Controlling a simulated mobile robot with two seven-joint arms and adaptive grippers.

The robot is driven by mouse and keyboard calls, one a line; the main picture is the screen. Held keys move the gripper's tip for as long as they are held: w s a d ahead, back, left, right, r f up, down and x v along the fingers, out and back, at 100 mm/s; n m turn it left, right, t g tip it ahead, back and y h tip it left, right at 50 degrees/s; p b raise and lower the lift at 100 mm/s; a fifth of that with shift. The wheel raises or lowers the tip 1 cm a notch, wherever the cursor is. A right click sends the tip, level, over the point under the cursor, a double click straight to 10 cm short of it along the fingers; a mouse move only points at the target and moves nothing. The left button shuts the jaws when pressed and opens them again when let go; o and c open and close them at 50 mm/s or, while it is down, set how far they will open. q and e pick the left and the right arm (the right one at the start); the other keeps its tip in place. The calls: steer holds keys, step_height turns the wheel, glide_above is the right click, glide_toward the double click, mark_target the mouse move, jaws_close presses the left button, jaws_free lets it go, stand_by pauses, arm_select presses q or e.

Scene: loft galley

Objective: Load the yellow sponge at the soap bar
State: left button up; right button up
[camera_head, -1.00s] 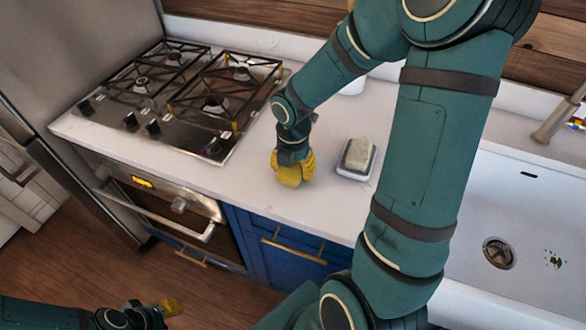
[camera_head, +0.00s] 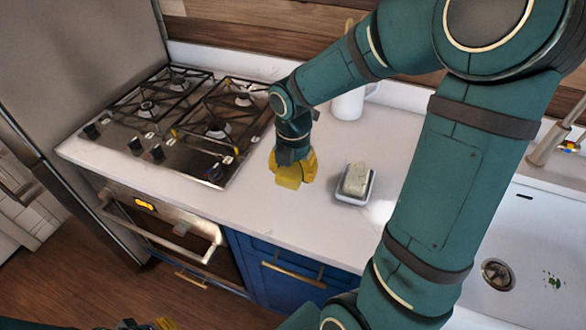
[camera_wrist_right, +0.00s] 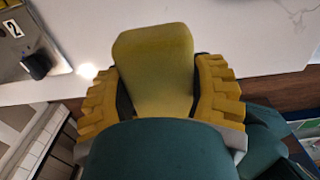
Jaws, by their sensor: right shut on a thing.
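My right gripper (camera_head: 297,170) is shut on the yellow sponge (camera_head: 288,179) over the white counter, left of the soap. In the right wrist view the sponge (camera_wrist_right: 155,65) stands between the two yellow fingers of the gripper (camera_wrist_right: 158,90). Whether the sponge touches the counter is hard to tell. The pale soap bar (camera_head: 356,178) lies on a small dish (camera_head: 350,199) to the right of the gripper, apart from the sponge. Only a bit of my left gripper (camera_head: 150,324) shows at the bottom edge of the head view, so its jaws are unclear.
A gas hob (camera_head: 180,125) lies left of my right gripper. A white mug (camera_head: 348,104) stands at the back of the counter (camera_head: 260,215). A white sink (camera_head: 520,225) with a tap (camera_head: 556,140) is at the right. Clear counter lies between sponge and dish.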

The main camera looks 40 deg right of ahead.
steer(key=d+m+p, duration=0.1)
steer(key=d, duration=0.1)
steer(key=s+d+m+p, duration=0.1)
steer(key=d, duration=0.2)
steer(key=s+d+r+m+p, duration=0.1)
steer(key=d+m, duration=0.1)
steer(key=shift+s+d+p, duration=0.25)
steer(key=shift+d+p, duration=0.15)
steer(key=m+p, duration=0.3)
steer(key=m, duration=0.2)
glide_above(358, 176)
steer(key=shift+w+d+r, duration=0.1)
steer(key=shift+r, duration=0.15)
step_height(358, 176, down, 4)
steer(key=b, duration=0.4)
steer(key=shift+f, duration=0.2)
steer(key=shift+f+b, duration=0.8)
steer(key=shift+b, duration=0.05)
steer(key=shift+f, duration=0.5)
stand_by(0.7)
step_height(358, 176, up, 3)
steer(key=p, duration=0.2)
steer(key=shift+p, duration=0.4)
steer(key=shift+r+p, duration=1.9)
steer(key=shift+r, duration=0.05)
